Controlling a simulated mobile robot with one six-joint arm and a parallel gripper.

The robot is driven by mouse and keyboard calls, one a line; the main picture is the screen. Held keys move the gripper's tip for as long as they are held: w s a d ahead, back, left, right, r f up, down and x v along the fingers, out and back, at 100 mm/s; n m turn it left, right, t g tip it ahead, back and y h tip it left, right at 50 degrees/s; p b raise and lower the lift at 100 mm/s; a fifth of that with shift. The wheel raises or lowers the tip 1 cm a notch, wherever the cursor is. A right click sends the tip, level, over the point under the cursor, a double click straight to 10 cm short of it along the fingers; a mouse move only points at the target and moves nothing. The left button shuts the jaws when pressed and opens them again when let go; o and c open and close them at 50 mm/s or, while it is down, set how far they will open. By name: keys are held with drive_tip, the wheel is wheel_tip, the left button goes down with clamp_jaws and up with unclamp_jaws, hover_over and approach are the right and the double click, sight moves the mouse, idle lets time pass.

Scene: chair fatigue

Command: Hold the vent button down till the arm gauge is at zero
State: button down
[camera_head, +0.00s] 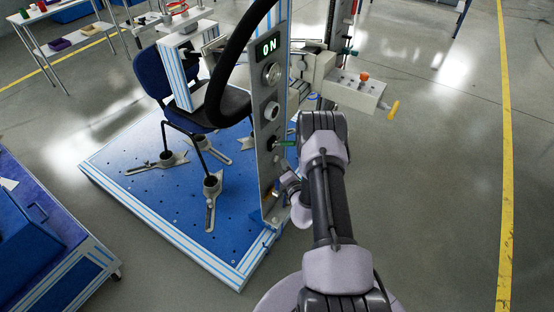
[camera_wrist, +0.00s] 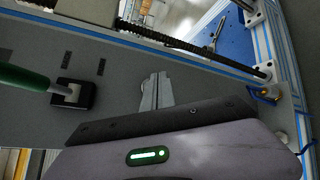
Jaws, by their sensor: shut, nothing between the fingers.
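My gripper (camera_wrist: 157,88) is shut and empty in the wrist view, its fingertips over the grey face of the upright control panel (camera_head: 268,160). I cannot tell whether they touch it. In the head view my arm largely hides the gripper. The panel carries a lit "ON" display (camera_head: 266,47), two round fittings, the upper (camera_head: 271,74) and the lower (camera_head: 271,110), and a green-handled lever (camera_head: 284,143). The lever shows left of my fingers in the wrist view (camera_wrist: 25,79). A small brass-coloured fitting (camera_wrist: 268,93) is to their right. No vent button label or gauge reading is legible.
A blue chair (camera_head: 155,75) stands on the blue perforated platform (camera_head: 150,205). A black hoop (camera_head: 222,90) arches beside the panel. A grey block with a red knob (camera_head: 364,76) and yellow handle (camera_head: 393,110) sits right of it. The floor farther right is clear.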

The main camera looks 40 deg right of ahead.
drive_tip(key=s, duration=0.1)
drive_tip(key=s+d, duration=0.1)
drive_tip(key=s, duration=0.1)
drive_tip(key=s+d, duration=0.1)
drive_tip(key=shift+s, duration=0.3)
idle(0.5)
